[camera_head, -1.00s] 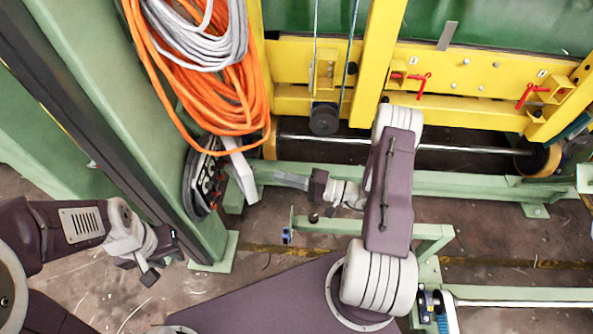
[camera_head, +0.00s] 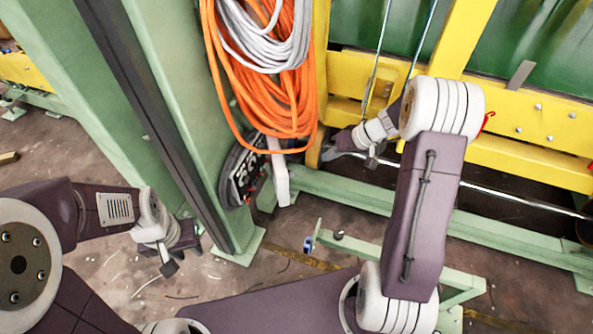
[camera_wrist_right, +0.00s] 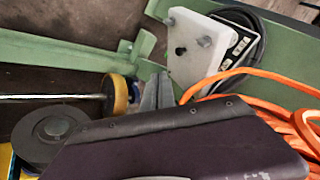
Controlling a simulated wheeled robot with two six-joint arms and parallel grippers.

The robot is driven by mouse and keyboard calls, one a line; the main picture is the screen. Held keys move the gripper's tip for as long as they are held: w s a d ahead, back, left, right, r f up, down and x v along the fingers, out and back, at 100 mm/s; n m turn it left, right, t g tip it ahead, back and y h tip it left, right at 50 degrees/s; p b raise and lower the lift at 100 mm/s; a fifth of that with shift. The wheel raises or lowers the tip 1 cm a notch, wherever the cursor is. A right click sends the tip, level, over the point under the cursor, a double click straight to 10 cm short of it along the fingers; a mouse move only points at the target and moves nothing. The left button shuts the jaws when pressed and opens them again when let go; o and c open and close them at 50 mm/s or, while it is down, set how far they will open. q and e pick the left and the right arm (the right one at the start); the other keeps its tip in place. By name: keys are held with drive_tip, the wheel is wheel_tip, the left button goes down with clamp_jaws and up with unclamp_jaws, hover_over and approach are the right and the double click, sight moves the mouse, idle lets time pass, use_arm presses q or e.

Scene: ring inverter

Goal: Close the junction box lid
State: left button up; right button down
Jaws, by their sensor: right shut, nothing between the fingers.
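The junction box (camera_head: 243,172) is a dark box on the side of the green post in the head view. Its lid (camera_head: 279,175) is a pale panel seen nearly edge-on, standing open away from the box. In the right wrist view the lid (camera_wrist_right: 193,52) is a white plate with round knobs, in front of the dark box (camera_wrist_right: 238,45). My right gripper (camera_head: 328,154) is shut and empty, to the right of the lid and apart from it; its grey fingers show in the wrist view (camera_wrist_right: 158,92). My left gripper (camera_head: 170,268) hangs low at the left, far from the box; its jaw state is unclear.
Orange (camera_head: 265,110) and grey cable loops hang just above the box, close to my right gripper. A yellow frame (camera_head: 510,95) with thin vertical rods stands behind it. A low green rail (camera_head: 350,190) runs below. The floor near the left gripper is open.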

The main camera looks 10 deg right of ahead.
drive_tip(key=w+a+f+b, duration=0.3)
drive_tip(key=a+f+b, duration=0.2)
drive_tip(key=a+f, duration=0.3)
drive_tip(key=shift+w+a+f, duration=0.25)
drive_tip(key=shift+w+f, duration=0.05)
drive_tip(key=shift+w, duration=0.05)
